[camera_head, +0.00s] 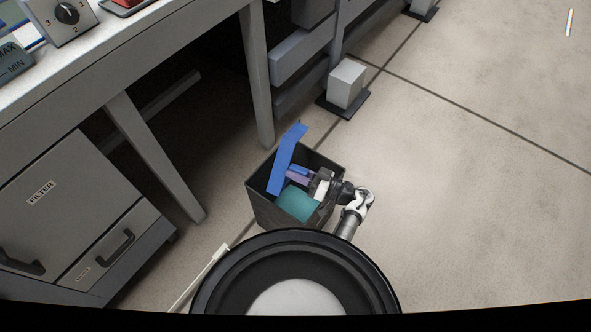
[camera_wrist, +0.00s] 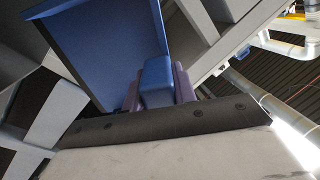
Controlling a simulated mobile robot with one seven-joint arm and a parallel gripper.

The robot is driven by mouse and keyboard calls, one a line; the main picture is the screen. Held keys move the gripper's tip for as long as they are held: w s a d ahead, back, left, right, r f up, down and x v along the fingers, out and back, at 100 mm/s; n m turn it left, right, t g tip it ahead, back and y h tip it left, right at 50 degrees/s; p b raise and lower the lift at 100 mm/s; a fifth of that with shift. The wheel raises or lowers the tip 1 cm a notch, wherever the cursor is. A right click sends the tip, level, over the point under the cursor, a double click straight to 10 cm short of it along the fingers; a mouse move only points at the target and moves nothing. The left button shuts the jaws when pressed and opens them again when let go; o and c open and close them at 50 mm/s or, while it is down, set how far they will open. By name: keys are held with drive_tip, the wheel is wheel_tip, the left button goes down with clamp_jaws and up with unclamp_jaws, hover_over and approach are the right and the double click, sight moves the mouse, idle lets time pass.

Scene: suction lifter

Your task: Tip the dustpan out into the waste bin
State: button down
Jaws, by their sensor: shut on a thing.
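The blue dustpan (camera_head: 287,160) is over the waste bin, tilted steeply, with its upper end rising above the rim. The dark grey waste bin (camera_head: 262,209) stands on the floor beside the table leg. My gripper (camera_head: 297,176) reaches over the bin from the right and is shut on the dustpan's handle. In the wrist view the purple fingers (camera_wrist: 157,92) close on both sides of the blue handle, and the pan (camera_wrist: 108,48) extends beyond them. A teal surface (camera_head: 298,204) shows in the bin's opening; I cannot tell what it is. No debris can be made out.
A table leg (camera_head: 258,90) stands just behind the bin. A grey cabinet marked FILTER (camera_head: 55,200) is at left. A pale block on a dark base (camera_head: 347,83) stands behind. A thin pale rod (camera_head: 200,278) is at the lower left.

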drive_tip(key=shift+f, duration=0.2)
drive_tip(key=shift+w+a+r+g+h+p, duration=0.3)
drive_tip(key=shift+a+r+h+p, duration=0.25)
drive_tip(key=shift+p, duration=0.25)
drive_tip(key=a+h, duration=0.1)
drive_tip(key=a, duration=0.1)
drive_tip(key=w+a+g+h, duration=0.1)
drive_tip(key=a+h, duration=0.1)
drive_tip(key=w+a+g+h, duration=0.1)
drive_tip(key=a+h, duration=0.1)
drive_tip(key=shift+w+f+p, duration=0.25)
drive_tip(key=shift+f+p, duration=0.05)
drive_tip(key=shift+p, duration=0.1)
drive_tip(key=shift+r+p, duration=0.35)
drive_tip(key=shift+p, duration=0.75)
drive_tip(key=w+a+f+g+h+p, duration=0.3)
drive_tip(key=a+h+p, duration=0.1)
drive_tip(key=a+h, duration=0.25)
drive_tip(key=w+a+f+g+h+p, duration=0.25)
drive_tip(key=a+h, duration=0.25)
drive_tip(key=a, duration=0.3)
wheel_tip(320, 180, up, 6)
drive_tip(key=p, duration=0.5)
drive_tip(key=shift+w+d, duration=0.15)
drive_tip(key=shift+w, duration=0.3)
